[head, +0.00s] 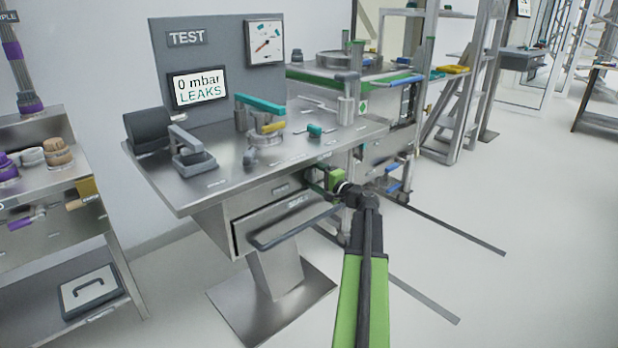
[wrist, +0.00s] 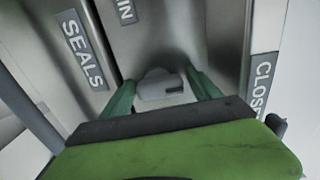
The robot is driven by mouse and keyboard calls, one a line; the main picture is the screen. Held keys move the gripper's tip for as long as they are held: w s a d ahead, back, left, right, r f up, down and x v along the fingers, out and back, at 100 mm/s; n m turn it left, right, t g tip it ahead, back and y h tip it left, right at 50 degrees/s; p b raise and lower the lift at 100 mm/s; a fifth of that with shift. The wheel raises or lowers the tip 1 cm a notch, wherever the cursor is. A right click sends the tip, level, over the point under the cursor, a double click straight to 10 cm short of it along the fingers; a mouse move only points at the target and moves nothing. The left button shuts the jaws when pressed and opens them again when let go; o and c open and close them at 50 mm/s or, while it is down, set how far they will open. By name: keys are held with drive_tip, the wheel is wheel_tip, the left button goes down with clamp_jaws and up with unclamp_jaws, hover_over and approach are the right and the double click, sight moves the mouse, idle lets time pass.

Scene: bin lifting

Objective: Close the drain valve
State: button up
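My gripper (head: 318,180) is at the front edge of the steel test bench (head: 215,190), right of its drawer. In the wrist view its two green fingers (wrist: 162,90) stand apart, one on each side of a small grey piece (wrist: 158,86) on the steel front. This piece sits below a label ending in "IN" (wrist: 126,10) and left of a label starting "CLOS" (wrist: 262,82); it appears to be the drain valve's handle. Whether the fingers touch it is not clear. In the head view my gripper hides the valve.
A drawer (head: 292,222) with a bar handle is left of my gripper; a "SEALS" label (wrist: 82,52) shows in the wrist view. The bench screen (head: 199,88) reads "0 mbar LEAKS". A second steel unit (head: 385,150) stands close on the right. The floor farther right is open.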

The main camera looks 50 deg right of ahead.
drive_tip(key=shift+o, duration=0.2)
drive_tip(key=shift+s, duration=0.15)
drive_tip(key=s+a, duration=0.1)
drive_tip(key=s, duration=1.6)
drive_tip(key=shift+s, duration=0.1)
